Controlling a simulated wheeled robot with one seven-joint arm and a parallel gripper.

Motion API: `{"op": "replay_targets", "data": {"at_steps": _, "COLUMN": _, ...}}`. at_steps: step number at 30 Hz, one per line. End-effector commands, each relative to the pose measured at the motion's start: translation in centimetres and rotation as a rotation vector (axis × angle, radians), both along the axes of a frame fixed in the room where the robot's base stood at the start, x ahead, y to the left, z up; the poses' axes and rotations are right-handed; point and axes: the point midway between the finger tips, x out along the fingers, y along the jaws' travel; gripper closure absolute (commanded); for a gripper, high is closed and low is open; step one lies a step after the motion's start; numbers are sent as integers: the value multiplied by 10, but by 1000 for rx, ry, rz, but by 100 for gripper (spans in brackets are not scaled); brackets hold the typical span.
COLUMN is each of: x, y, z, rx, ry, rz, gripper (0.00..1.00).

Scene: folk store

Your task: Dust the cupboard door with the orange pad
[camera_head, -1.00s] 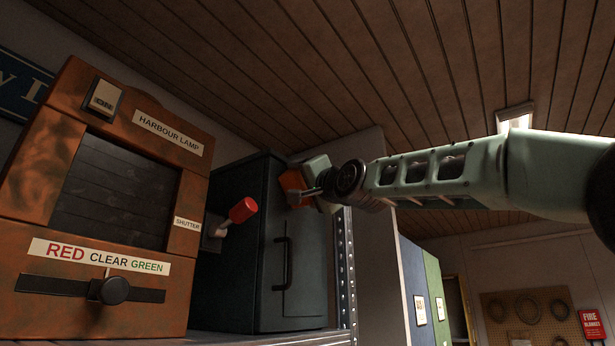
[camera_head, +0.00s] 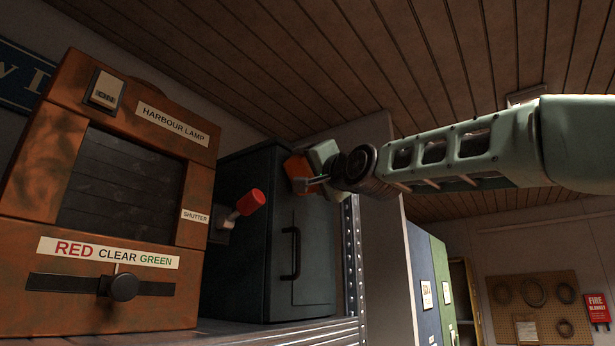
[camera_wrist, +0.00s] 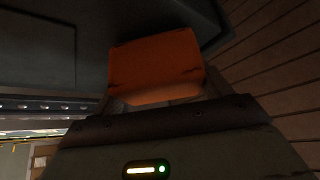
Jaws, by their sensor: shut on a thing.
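The orange pad (camera_head: 299,173) is held in my gripper (camera_head: 312,181), which is shut on it. In the head view the pad is at the upper part of the dark cupboard door (camera_head: 314,235), near its top edge. I cannot tell for sure whether it touches the door. In the wrist view the orange pad (camera_wrist: 156,62) sticks out ahead of my gripper (camera_wrist: 155,97), with the dark cupboard (camera_wrist: 70,40) behind it. The door is closed and has a black vertical handle (camera_head: 292,253) at its left, below the pad.
A copper-brown harbour lamp box (camera_head: 195,170) stands left of the cupboard. Its red-tipped shutter lever (camera_head: 251,202) sticks out towards the cupboard. Both stand on a metal shelf (camera_head: 290,333) with a perforated upright (camera_head: 352,265) at its right.

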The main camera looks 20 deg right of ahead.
Motion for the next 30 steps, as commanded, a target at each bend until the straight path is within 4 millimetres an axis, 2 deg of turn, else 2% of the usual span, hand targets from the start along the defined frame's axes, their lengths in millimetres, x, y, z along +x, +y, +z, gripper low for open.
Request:
{"op": "replay_targets", "data": {"at_steps": 2, "x": -6, "y": -4, "z": -4, "rx": 1, "ry": -3, "rz": -1, "gripper": 41}}
{"op": "replay_targets", "data": {"at_steps": 18, "x": -37, "y": -26, "z": -3, "rx": 1, "ry": -5, "rz": -1, "gripper": 41}}
{"op": "replay_targets", "data": {"at_steps": 30, "x": -40, "y": -31, "z": 1, "rx": 1, "ry": -1, "rz": -5, "gripper": 41}}
